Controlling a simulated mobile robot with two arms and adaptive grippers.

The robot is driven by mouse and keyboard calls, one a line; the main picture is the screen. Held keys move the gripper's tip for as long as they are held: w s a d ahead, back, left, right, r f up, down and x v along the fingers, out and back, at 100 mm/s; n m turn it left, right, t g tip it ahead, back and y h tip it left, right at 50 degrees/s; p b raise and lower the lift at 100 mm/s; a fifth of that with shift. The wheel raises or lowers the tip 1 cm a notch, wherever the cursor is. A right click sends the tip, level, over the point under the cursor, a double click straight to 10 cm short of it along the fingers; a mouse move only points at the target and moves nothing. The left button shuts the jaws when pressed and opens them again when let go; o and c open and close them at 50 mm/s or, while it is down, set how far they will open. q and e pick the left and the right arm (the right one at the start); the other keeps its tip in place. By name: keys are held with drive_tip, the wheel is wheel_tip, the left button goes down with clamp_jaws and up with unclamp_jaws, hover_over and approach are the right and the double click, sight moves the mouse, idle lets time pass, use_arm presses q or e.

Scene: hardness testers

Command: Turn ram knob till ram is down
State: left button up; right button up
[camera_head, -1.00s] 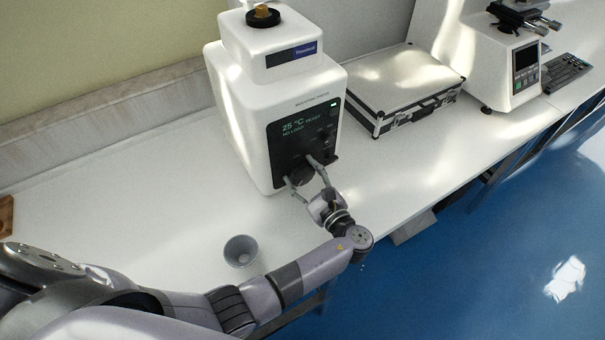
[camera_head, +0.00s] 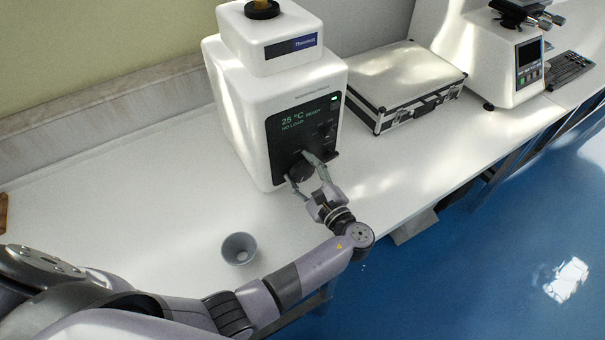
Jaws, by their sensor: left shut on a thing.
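A white mounting press (camera_head: 232,112) stands on the white bench, with a black front panel (camera_head: 285,128). Its display (camera_head: 300,118) reads 25 °C, READY and NO LOAD. The ram knob (camera_head: 300,171) is a dark round knob low on that panel. My left gripper (camera_head: 303,172) is shut on the knob, one finger at each side, and partly covers it. I cannot tell the ram's height. My right gripper is not in view.
A grey cup (camera_head: 239,249) stands on the bench (camera_head: 130,220) near my left forearm. A silver-and-black case (camera_head: 405,82) lies right of the press. A white tester (camera_head: 490,62) with a screen and a keyboard (camera_head: 570,68) are farther right. Blue floor lies beyond the bench edge.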

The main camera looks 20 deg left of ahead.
use_arm(q)
drive_tip(key=n+b, duration=0.1)
drive_tip(key=n, duration=0.1)
drive_tip(key=shift+f+n+b, duration=0.15)
drive_tip(key=shift+n+b, duration=0.15)
drive_tip(key=shift+b, duration=0.1)
drive_tip(key=shift+n+b, duration=0.3)
drive_tip(key=shift+n, duration=0.1)
drive_tip(key=o, duration=1.2)
drive_tip(key=shift+a, duration=0.1)
drive_tip(key=shift+c, duration=0.2)
